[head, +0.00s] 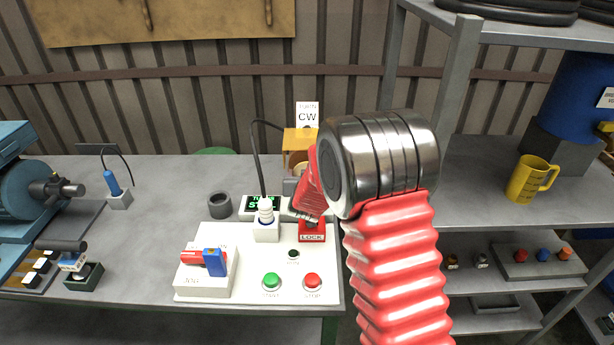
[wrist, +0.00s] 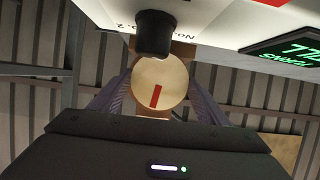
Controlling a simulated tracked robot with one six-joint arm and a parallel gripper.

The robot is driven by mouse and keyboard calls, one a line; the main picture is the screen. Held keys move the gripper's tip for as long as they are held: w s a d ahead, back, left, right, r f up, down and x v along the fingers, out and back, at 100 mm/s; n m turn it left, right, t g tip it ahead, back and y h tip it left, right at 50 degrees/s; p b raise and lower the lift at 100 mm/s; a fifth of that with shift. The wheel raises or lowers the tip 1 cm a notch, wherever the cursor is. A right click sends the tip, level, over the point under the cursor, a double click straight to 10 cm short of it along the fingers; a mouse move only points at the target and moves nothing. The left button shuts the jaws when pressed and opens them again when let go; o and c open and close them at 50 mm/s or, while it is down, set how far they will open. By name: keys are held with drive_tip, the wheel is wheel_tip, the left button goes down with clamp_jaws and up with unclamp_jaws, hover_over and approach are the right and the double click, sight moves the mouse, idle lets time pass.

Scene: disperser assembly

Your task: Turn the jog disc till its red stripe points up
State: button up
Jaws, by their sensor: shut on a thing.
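The jog disc (wrist: 172,76) is a pale round face in the middle of the wrist view. Its red stripe (wrist: 156,96) runs from near the centre toward the lower rim, leaning slightly left. The panel and its writing appear upside down in this view. My gripper (wrist: 160,80) is shut on the disc, with one finger on each side. In the head view my steel wrist and red sleeve hide most of the gripper and the disc. A sign reading CW (head: 307,115) stands above a yellow block (head: 298,138) there.
A dark cylinder (wrist: 153,35) sits close to the disc. A green-lit display (wrist: 287,55) is at the right of the wrist view. In the head view, the white panel carries a green button (head: 271,281), a red button (head: 312,281) and a red LOCK part (head: 312,236).

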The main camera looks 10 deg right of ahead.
drive_tip(key=shift+a+n, duration=0.15)
drive_tip(key=shift+n, duration=0.25)
drive_tip(key=o, duration=1.1)
drive_tip(key=shift+c, duration=0.2)
drive_tip(key=v, duration=1.3)
drive_tip(key=shift+s+a+r, duration=0.2)
drive_tip(key=shift+s+a, duration=0.05)
drive_tip(key=shift+a, duration=0.05)
drive_tip(key=shift+r, duration=0.1)
